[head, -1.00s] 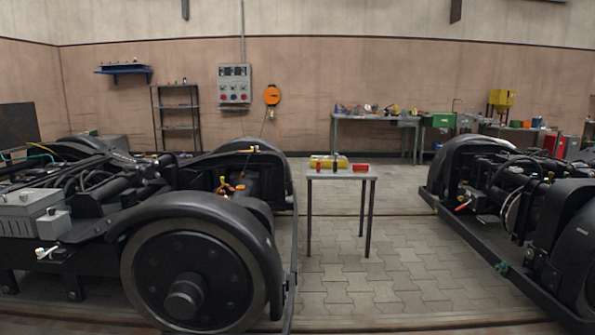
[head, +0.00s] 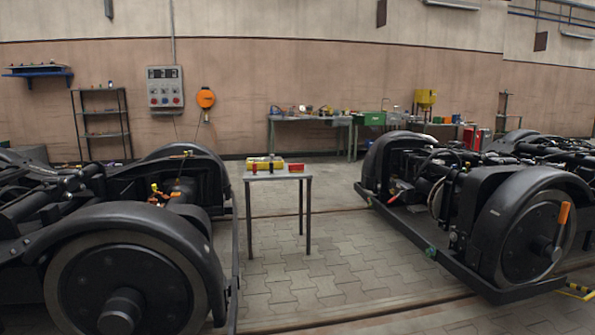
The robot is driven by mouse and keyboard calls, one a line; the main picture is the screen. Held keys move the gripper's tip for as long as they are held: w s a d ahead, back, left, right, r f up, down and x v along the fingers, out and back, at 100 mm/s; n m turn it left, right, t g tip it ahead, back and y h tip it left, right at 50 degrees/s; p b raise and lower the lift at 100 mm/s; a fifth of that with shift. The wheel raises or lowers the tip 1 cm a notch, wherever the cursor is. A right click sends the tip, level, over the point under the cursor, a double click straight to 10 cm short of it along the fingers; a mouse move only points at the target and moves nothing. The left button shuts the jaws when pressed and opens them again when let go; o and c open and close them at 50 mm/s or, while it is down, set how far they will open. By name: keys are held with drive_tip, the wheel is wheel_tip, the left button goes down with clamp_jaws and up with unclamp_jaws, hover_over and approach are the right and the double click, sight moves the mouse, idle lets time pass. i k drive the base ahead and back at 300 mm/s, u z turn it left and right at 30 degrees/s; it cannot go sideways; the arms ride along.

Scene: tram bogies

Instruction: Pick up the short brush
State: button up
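I cannot make out a short brush for certain. A small table (head: 257,178) stands between two bogies. On it are a yellow case (head: 262,163), a red block (head: 297,168) and a small dark item between them, too small to tell. An orange-handled thing (head: 564,214) is at the wheel of the right bogie; I cannot tell what it is. My gripper is not in view.
The left bogie (head: 120,235) and right bogie (head: 425,160) flank a clear paved floor (head: 330,270) with rails. Behind are a shelf rack (head: 101,112), a control box (head: 165,88) and a cluttered workbench (head: 312,120). Yellow-black marking (head: 580,291) lies at the right.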

sight(293, 167)
drive_tip(key=k, duration=0.55)
drive_tip(key=z, duration=0.4)
drive_tip(key=i, duration=2.2)
drive_tip(key=u, duration=1.45)
drive_tip(key=i, duration=0.65)
drive_tip(key=z, duration=1)
